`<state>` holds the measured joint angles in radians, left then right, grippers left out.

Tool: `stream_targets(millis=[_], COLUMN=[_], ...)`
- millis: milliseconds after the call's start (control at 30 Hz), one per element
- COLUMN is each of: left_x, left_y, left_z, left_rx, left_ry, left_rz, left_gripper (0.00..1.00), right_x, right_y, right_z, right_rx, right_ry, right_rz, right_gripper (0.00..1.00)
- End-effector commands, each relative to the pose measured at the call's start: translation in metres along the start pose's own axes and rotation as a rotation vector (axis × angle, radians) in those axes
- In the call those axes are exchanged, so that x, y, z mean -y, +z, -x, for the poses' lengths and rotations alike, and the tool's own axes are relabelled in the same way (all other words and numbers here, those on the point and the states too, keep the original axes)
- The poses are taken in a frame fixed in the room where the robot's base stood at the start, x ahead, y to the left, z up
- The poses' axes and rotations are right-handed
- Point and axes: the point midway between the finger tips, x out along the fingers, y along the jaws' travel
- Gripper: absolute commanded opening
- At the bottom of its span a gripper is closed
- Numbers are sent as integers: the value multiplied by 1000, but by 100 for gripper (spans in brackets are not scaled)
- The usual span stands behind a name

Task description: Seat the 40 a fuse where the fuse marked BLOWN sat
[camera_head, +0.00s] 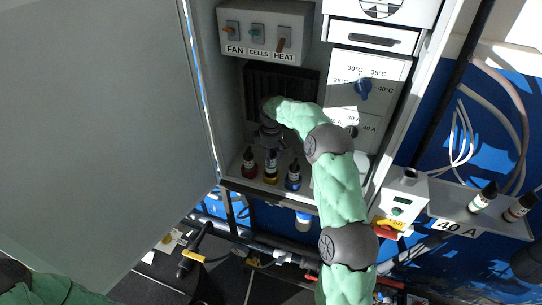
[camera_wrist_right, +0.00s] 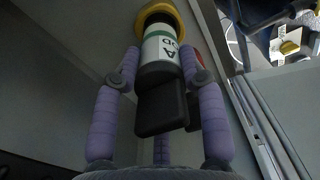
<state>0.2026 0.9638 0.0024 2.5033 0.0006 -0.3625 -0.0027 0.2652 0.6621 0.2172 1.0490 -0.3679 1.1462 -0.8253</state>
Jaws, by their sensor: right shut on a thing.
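My right gripper (camera_head: 270,135) points down inside the open cabinet and is shut on a fuse. In the right wrist view my gripper's purple fingers (camera_wrist_right: 158,65) flank this fuse (camera_wrist_right: 161,48): black handle, white label with a green band and partly hidden letters, yellow end. In the head view the yellow-based fuse (camera_head: 271,168) directly below the gripper appears to be the same one, between a red-based fuse (camera_head: 249,165) and a blue-based one (camera_head: 293,177). I cannot tell whether the held fuse is fully down. No readable BLOWN mark shows. My left gripper is out of view.
A switch box (camera_head: 262,35) marked FAN, CELLS and HEAT is above. A dial panel (camera_head: 365,95) is to the right. The open door (camera_head: 95,130) fills the left. Two more fuses stand on a shelf (camera_head: 490,220) at right, near a 40 A label (camera_head: 456,228).

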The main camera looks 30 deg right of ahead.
Motion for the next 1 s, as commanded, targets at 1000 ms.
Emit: stream_targets(millis=[1000], left_x=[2], left_y=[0], left_z=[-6], left_rx=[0], left_ry=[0], left_rz=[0], left_gripper=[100], right_x=[0], right_y=[0], right_z=[-10], right_rx=[-1], right_ry=[1], right_rz=[0], right_gripper=[0])
